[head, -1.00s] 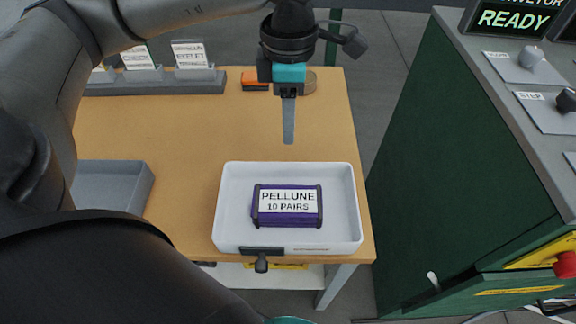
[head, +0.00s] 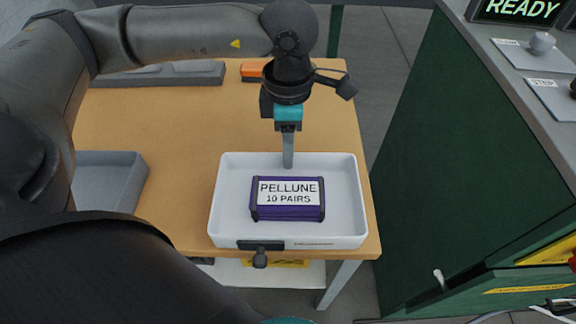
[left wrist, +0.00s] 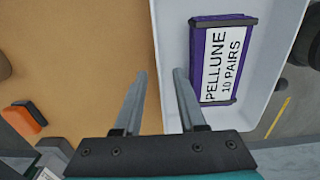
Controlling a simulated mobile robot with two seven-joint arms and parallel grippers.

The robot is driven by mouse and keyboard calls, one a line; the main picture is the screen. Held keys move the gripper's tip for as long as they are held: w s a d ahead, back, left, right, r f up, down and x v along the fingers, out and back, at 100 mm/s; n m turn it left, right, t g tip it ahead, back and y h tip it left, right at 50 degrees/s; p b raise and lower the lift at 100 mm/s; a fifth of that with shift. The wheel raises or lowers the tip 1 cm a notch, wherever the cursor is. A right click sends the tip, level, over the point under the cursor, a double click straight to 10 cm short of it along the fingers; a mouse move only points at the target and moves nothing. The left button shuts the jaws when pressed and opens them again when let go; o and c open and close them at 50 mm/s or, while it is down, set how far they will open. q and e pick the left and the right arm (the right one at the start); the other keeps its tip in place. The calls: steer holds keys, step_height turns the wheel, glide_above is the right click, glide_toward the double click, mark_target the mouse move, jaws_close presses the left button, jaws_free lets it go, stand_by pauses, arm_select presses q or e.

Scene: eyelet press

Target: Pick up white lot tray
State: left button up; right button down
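The white lot tray (head: 229,230) sits near the front right edge of the wooden table. It holds a purple box labelled PELLUNE 10 PAIRS (head: 288,213). My left gripper (head: 288,166) points down at the tray's back wall. In the left wrist view its two fingers (left wrist: 160,72) are apart, with nothing gripped. The tray's rim (left wrist: 159,40) runs between the fingertips in that view; I cannot tell whether they reach below it. A sliver of teal at the bottom of the head view may be my right gripper; its fingers are hidden.
A grey bin (head: 108,180) stands on the table to the left. A grey rack (head: 160,74) and an orange item (head: 251,70) lie at the back. A green cabinet (head: 450,160) stands to the right across a gap. A black fitting (head: 260,246) is at the tray's front.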

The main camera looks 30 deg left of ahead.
arm_select(q)
steer(key=shift+f, duration=0.95)
jaws_close()
stand_by(0.8)
